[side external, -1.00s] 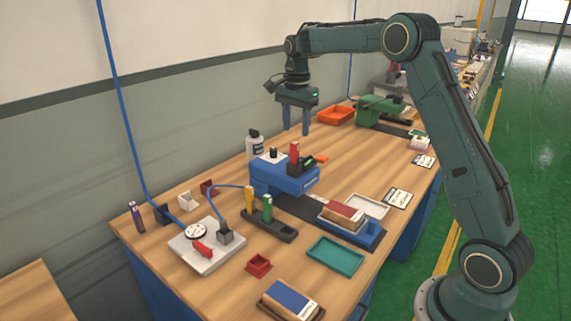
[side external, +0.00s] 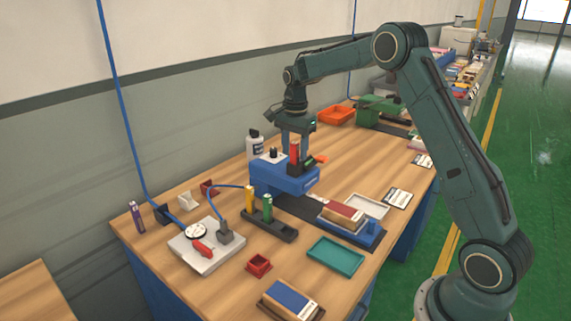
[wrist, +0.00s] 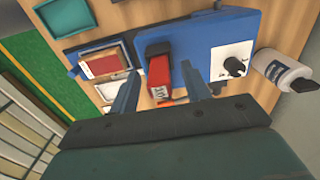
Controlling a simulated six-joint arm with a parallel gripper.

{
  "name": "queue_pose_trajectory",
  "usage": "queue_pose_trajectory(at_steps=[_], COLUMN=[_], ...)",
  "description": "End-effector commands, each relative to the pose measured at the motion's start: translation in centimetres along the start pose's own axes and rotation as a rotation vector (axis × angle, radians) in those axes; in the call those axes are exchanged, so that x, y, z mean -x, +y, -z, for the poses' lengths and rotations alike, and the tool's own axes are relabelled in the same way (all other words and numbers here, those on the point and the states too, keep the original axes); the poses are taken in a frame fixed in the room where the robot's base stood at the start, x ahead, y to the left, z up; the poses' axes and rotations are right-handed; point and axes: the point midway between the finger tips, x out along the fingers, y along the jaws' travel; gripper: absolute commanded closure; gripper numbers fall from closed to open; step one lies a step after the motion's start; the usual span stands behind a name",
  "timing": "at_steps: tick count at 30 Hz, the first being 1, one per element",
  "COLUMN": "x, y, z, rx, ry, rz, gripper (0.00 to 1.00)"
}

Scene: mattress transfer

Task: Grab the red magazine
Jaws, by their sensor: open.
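The red magazine (side external: 295,149) stands upright in a dark holder on the blue machine (side external: 279,181). In the wrist view the red magazine (wrist: 160,82) shows between the two fingers, with a dark piece at its top end. My gripper (side external: 296,143) is open just above and around it, pointing down. In the wrist view my gripper (wrist: 160,72) has one finger on each side of the magazine, with a visible gap to each. Fingers partly hide the magazine's surroundings in the side view.
A white bottle (side external: 255,146) stands behind the machine. A rack (side external: 283,231) holds a yellow magazine (side external: 250,198) and a green magazine (side external: 268,207). A tray with a red-topped block (side external: 343,213) and a teal tray (side external: 335,256) lie in front.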

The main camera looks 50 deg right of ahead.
Motion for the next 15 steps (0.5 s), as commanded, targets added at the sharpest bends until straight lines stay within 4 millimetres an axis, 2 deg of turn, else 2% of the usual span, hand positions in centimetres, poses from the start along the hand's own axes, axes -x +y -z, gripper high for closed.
queue_pose_trajectory(at_steps=[4, 15], x=[-0.98, -1.08], y=[0.03, 0.02], z=[-0.01, 0.0], rx=[0.0, 0.0], ry=[0.0, 0.0], rz=[0.0, 0.0], gripper=[0.53, 0.53])
